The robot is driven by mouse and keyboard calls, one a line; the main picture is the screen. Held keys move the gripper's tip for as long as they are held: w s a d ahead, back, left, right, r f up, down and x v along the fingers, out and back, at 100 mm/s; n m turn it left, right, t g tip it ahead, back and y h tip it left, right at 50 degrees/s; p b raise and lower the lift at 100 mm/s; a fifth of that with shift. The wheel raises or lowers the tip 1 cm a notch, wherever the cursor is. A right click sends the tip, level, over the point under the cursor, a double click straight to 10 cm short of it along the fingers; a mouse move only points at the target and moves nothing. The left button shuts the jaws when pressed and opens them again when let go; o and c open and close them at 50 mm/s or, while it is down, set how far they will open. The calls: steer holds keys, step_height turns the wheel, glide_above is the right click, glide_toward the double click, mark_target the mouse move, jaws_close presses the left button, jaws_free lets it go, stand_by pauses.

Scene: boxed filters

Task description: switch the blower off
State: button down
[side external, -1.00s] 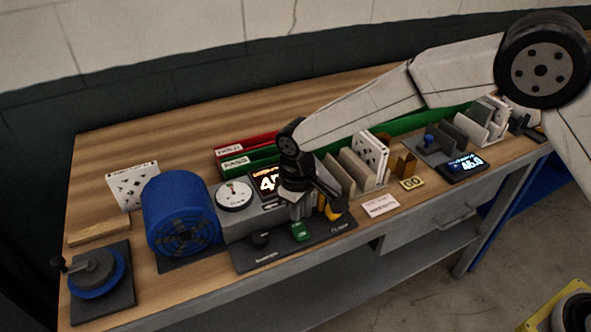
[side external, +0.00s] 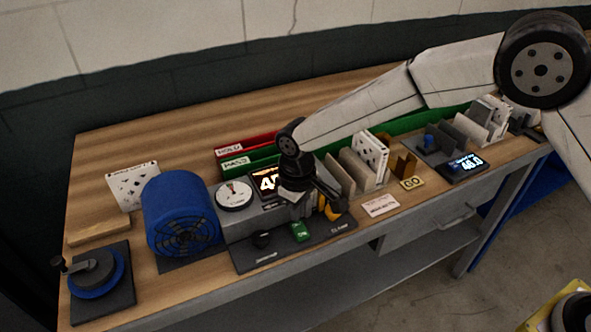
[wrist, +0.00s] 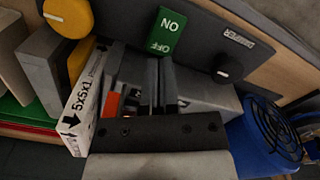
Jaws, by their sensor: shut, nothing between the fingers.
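The blower (side external: 178,205) is a blue drum with a dark grille at the left of the bench. A green rocker switch (side external: 299,231) sits on the dark front panel. In the wrist view the switch (wrist: 167,32) shows upside-down ON and OFF lettering, with OFF nearer my fingers. My gripper (side external: 300,212) is shut and empty, pointing down just behind the switch. In the wrist view its fingertips (wrist: 158,62) are close to the OFF end. I cannot tell whether they touch it or which way the rocker is tipped.
A black damper knob (side external: 262,239) is left of the switch and a yellow clamp knob (side external: 333,211) is right. A round gauge (side external: 234,195) and lit display (side external: 267,181) stand behind. Boxed filters (side external: 371,156) stand upright to the right. Bare wood lies at the back left.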

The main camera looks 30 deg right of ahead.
mark_target(302, 223)
steer(key=shift+f, duration=1.3)
stand_by(1.3)
steer(key=shift+r, duration=3.55)
steer(key=shift+d+r, duration=0.15)
steer(key=shift+d, duration=0.4)
steer(key=s+d+r+m+t, duration=0.1)
steer(key=s+d+m, duration=0.15)
steer(key=d, duration=0.45)
steer(key=s+d+r+m, duration=0.1)
steer(key=s+d, duration=0.2)
steer(key=d, duration=0.4)
steer(key=s+d+f+m+t, duration=0.1)
steer(key=s+d+m, duration=0.1)
steer(key=s+d, duration=0.8)
steer(key=shift+s+d+t, duration=0.2)
steer(key=shift+s+t, duration=0.1)
steer(key=shift+s, duration=0.7)
steer(key=shift+f+m, duration=0.1)
steer(key=shift+m, duration=0.15)
